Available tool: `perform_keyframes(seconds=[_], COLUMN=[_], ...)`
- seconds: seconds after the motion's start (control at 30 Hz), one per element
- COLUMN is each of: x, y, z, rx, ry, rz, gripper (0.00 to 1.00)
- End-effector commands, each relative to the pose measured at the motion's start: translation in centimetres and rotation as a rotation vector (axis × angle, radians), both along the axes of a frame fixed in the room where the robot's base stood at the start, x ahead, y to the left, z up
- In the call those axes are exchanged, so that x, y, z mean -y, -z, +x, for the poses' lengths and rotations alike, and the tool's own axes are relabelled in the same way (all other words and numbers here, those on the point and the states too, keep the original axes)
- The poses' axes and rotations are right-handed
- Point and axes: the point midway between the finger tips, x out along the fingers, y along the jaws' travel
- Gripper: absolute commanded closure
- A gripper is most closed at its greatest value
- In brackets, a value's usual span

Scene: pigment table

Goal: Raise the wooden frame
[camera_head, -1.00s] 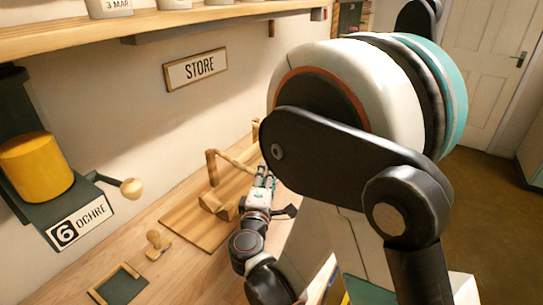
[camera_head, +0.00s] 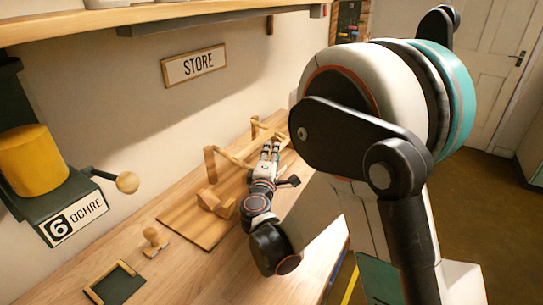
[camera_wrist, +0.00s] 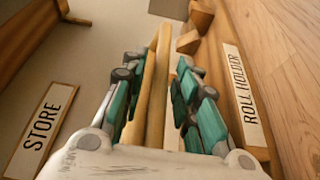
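The wooden frame (camera_head: 211,165) has upright posts and a bar between them, standing on a flat wooden board (camera_head: 190,222) on the bench. My gripper (camera_head: 271,150) is at the frame's bar, on its near right side. In the wrist view a long wooden bar (camera_wrist: 158,78) of the frame runs between the two green-and-grey fingers of my gripper (camera_wrist: 159,64). The fingers stand apart on either side of the bar, and I see no clear grip on it. A "ROLL HOLDER" label (camera_wrist: 243,98) lies along the right of the bar.
A wooden stamp (camera_head: 155,240) and a dark framed slab (camera_head: 115,284) lie at the front left. The ochre dispenser (camera_head: 38,160) with its knob is at the left. A shelf (camera_head: 160,18) and "STORE" sign (camera_head: 193,66) are on the wall.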

Motion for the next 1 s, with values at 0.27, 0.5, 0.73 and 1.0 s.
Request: perform_keyframes(seconds=[0.27,0.5,0.73,1.0], x=[0.0,0.1,0.1,-0.2], y=[0.0,-0.7,-2.8,-6.6], z=[0.0,-0.1,-0.2,0.0], rx=[0.000,-0.018,-0.085,-0.218], ry=[0.000,0.000,-0.001,-0.002], rz=[0.000,-0.026,-0.126,-0.326], gripper=[1.00,1.00,1.00,1.00])
